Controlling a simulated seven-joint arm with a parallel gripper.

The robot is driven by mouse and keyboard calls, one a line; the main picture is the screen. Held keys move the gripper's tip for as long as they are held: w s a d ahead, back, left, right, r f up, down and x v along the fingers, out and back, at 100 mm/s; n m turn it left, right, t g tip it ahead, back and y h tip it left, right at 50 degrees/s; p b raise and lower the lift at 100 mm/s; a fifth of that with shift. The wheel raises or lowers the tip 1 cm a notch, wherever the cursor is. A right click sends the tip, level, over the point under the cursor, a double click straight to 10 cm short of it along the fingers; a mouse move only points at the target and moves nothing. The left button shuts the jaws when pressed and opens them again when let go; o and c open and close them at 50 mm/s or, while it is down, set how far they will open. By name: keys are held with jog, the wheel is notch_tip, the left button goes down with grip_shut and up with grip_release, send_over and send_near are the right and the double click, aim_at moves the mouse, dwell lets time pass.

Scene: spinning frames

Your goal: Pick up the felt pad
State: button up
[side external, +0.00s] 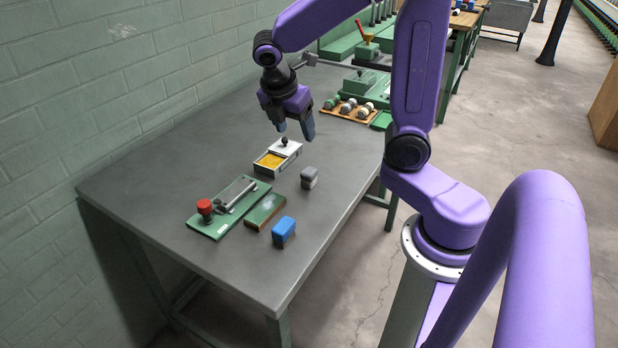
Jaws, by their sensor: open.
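My gripper (295,130) is open and empty, fingers pointing down, above the table behind a small pale box. I cannot tell for sure which thing is the felt pad. A small grey block (309,178) with a darker lower part stands alone on the table, to the right of the box and below my gripper in the picture. A blue-topped block (284,231) with a dark lower part stands nearer the table's front edge. A flat green piece with a brown edge (265,212) lies beside a green plate. My gripper touches none of them.
The pale box (264,172) holds something yellow and has a black-knobbed lid (285,146). The green plate (225,212) carries a red knob (205,208) and a metal rod. A wooden tray of bobbins (348,110) lies behind. The table's left side (140,180) is clear.

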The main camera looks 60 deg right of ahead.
send_over(309, 170)
jog(key=a, duration=0.2)
jog(key=f, duration=1)
jog(key=shift+d+f, duration=0.2)
jog(key=shift+f, duration=0.15)
jog(key=shift+a+x, duration=0.15)
jog(key=shift+x, duration=1.3)
jog(key=shift+a+x, duration=0.15)
jog(key=shift+x, duration=1.35)
jog(key=shift+f, duration=0.1)
jog(key=c, duration=1)
jog(key=shift+c, duration=0.3)
